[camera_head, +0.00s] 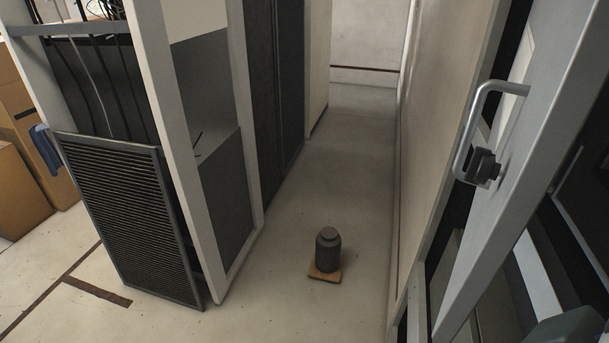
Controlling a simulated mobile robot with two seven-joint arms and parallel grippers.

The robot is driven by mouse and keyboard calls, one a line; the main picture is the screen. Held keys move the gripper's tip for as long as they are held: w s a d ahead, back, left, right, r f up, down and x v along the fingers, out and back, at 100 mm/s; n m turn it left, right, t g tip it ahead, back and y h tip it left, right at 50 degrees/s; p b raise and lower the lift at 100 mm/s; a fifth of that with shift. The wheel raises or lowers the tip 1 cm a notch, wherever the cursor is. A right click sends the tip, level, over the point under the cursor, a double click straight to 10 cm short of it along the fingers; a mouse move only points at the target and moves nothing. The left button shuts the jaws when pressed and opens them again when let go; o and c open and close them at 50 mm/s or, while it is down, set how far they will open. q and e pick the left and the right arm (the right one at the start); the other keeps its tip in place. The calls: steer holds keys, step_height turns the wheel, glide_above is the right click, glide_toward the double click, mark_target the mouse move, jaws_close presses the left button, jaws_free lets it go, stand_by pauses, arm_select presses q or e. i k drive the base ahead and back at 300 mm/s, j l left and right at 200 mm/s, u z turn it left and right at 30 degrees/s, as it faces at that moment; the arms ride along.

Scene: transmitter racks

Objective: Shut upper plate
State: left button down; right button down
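I cannot tell for sure which part is the upper plate. A dark louvred plate (128,220) in a grey frame covers the lower front of the open rack at the left. Above it the rack front is open, with dark upright panels (100,85) and a pale cable inside. Loose wires (105,8) show at the top edge. At the right, a pale metal frame (515,150) carries a D-shaped metal handle (466,130) with a dark block (482,167) at its lower end. Neither gripper is in view.
A dark grey canister (328,252) stands on a small wooden board (324,275) on the aisle floor. Cardboard boxes (20,190) and a blue cloth (46,150) are at the far left. The aisle floor (350,140) beyond the canister is clear.

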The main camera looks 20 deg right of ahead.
mark_target(560, 70)
steer(key=i+j+z, duration=0.25)
steer(key=z, duration=0.2)
steer(key=i+j+z, duration=0.2)
steer(key=j+z, duration=0.2)
steer(key=i+j+z, duration=0.1)
steer(key=j+z, duration=1.6)
steer(key=j, duration=0.15)
steer(key=k, duration=0.05)
